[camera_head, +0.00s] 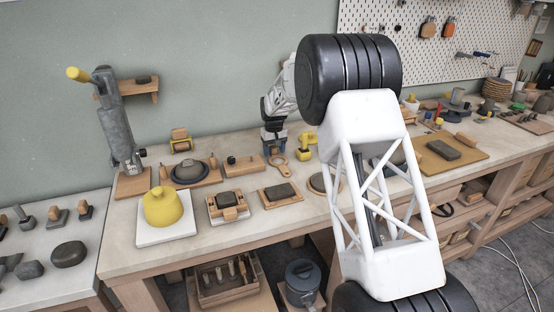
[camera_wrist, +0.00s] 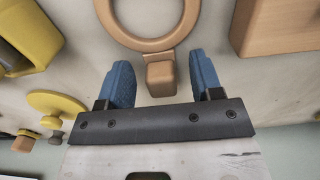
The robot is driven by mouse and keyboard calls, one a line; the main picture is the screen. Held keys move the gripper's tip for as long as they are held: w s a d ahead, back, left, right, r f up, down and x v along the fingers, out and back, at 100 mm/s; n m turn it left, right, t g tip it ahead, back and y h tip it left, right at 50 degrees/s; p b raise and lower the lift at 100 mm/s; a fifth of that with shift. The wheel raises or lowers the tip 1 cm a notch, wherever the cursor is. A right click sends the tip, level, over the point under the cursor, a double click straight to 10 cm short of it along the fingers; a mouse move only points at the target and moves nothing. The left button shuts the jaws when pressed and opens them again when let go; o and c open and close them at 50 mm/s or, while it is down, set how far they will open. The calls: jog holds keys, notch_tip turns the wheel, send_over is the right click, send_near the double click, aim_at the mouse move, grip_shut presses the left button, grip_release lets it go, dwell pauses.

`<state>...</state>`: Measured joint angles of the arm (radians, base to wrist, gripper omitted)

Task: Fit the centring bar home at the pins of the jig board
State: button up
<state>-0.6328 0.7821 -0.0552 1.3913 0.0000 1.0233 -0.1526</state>
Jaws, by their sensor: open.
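My gripper (camera_head: 275,150) hangs low over the back of the bench, its blue fingers apart. In the wrist view my gripper (camera_wrist: 161,78) is open and empty, with the block-like tab of a wooden ring (camera_wrist: 186,30) between its fingers; I cannot tell if it touches. The ring (camera_head: 278,172) lies in front of my gripper in the head view. A wooden board with dark pegs (camera_head: 243,168) lies left of the ring and may be the jig board. Its wood seems to show in the wrist view (camera_wrist: 280,28). I cannot make out with certainty which piece is the centring bar.
A yellow tool (camera_head: 304,148) stands right of my gripper. Wooden trays with dark blocks (camera_head: 229,213) and a yellow pot (camera_head: 163,207) are at the front left. My own body hides part of the bench. Bare bench shows near the front edge (camera_head: 255,231).

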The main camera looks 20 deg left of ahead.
dwell(0.4)
jog(key=c, duration=1)
jog(key=shift+r, duration=0.1)
jog(key=shift+r, duration=1.6)
jog(key=shift+s+d+r, duration=0.15)
jog(key=s+d, duration=0.3)
jog(key=s, duration=0.1)
jog(key=s+d+r, duration=0.1)
jog(key=s+d, duration=0.2)
jog(key=s, duration=0.1)
jog(key=s+d, duration=0.3)
jog(key=s, duration=0.1)
jog(key=shift+s+r, duration=0.2)
jog(key=shift+s, duration=0.15)
